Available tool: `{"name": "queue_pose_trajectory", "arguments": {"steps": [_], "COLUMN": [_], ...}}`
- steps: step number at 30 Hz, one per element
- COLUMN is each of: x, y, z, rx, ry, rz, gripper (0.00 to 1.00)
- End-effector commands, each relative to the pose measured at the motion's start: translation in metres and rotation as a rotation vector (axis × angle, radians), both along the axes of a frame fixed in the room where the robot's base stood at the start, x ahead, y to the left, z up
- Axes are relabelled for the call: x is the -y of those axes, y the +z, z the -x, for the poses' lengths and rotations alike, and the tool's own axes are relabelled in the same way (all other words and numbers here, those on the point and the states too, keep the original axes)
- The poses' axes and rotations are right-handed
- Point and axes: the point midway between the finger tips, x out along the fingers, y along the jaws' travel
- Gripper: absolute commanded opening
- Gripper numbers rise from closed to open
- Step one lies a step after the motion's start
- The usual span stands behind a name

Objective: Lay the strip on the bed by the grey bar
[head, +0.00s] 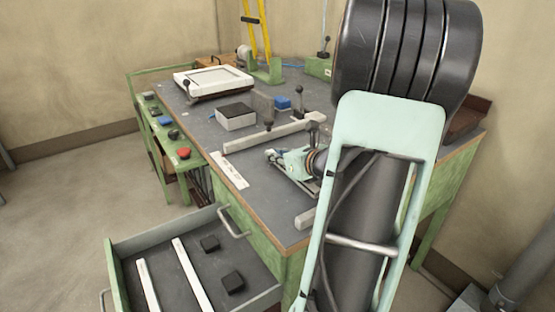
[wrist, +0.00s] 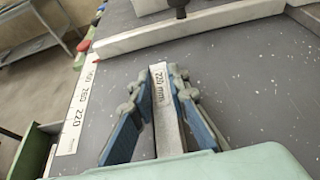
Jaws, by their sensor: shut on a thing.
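My gripper (head: 274,156) is low over the dark grey bench bed (head: 262,172), in front of the long pale grey bar (head: 274,133). In the wrist view its blue-padded fingers (wrist: 157,82) are shut on a narrow pale strip (wrist: 168,120) marked "220 mm". The strip's far end shows between the fingertips, pointing toward the grey bar (wrist: 190,30), with a gap of bare bed between them. Its near end is hidden by my gripper. I cannot tell whether the strip touches the bed.
A white scale (wrist: 76,117) marked 220 and 260 lies along the bed's left edge. A black-knobbed clamp (head: 268,110) stands by the bar. An open drawer (head: 140,240) at front left holds two white strips and two black blocks. A pale block (head: 305,218) lies near the front edge.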

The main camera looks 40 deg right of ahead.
Motion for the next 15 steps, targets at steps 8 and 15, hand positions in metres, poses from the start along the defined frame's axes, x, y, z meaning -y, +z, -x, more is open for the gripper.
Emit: {"name": "queue_pose_trajectory", "arguments": {"steps": [8, 15], "x": [0.0002, 0.0003], "y": [-0.0021, -0.0011], "z": [-0.0001, 0.0000], "rx": [0.000, 0.000], "ry": [0.000, -0.001], "rz": [0.001, 0.000], "gripper": [0.00, 0.33]}}
